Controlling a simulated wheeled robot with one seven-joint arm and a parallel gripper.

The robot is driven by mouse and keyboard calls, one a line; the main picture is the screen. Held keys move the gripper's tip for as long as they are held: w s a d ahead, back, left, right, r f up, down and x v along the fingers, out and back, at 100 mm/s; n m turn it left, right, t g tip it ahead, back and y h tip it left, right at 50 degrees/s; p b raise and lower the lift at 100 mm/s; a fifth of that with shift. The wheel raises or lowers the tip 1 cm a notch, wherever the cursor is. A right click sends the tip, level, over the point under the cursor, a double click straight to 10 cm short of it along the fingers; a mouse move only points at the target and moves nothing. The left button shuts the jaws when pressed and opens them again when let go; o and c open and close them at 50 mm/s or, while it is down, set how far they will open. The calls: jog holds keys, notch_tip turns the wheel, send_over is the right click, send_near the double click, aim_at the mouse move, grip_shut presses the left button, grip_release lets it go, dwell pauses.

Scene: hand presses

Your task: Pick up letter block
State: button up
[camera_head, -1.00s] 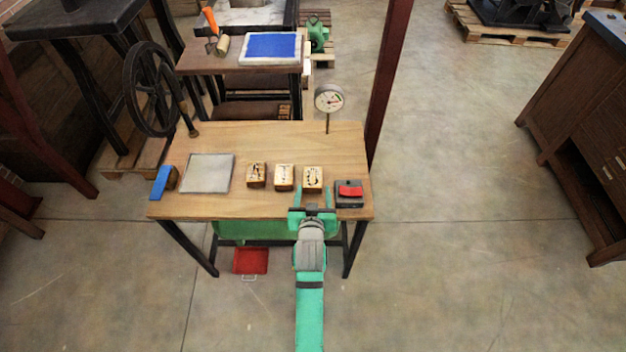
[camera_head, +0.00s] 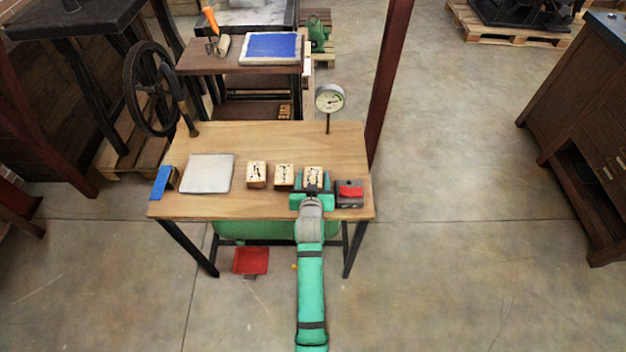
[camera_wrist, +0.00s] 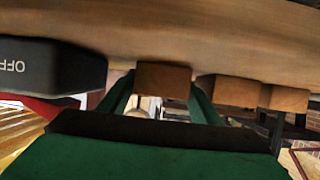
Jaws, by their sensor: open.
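Three wooden letter blocks stand in a row on the wooden table (camera_head: 270,145): a left block (camera_head: 256,174), a middle block (camera_head: 284,176) and a right block (camera_head: 313,174). Each has a dark letter on its top face. My green gripper (camera_head: 313,190) is open at the near side of the right block. In the wrist view, which looks upside down, the right block (camera_wrist: 162,80) shows between my two fingers. Whether they touch it I cannot tell. The other two blocks (camera_wrist: 232,91) (camera_wrist: 288,98) show beside it, outside my fingers.
A dark box with a red switch (camera_head: 350,192) stands close right of my gripper; it also shows in the wrist view (camera_wrist: 50,66). A grey plate (camera_head: 206,173) and a blue-faced block (camera_head: 160,182) lie at the left. A dial gauge (camera_head: 329,99) stands behind the right block.

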jog(key=c, duration=0.9)
jog(key=shift+r, duration=0.1)
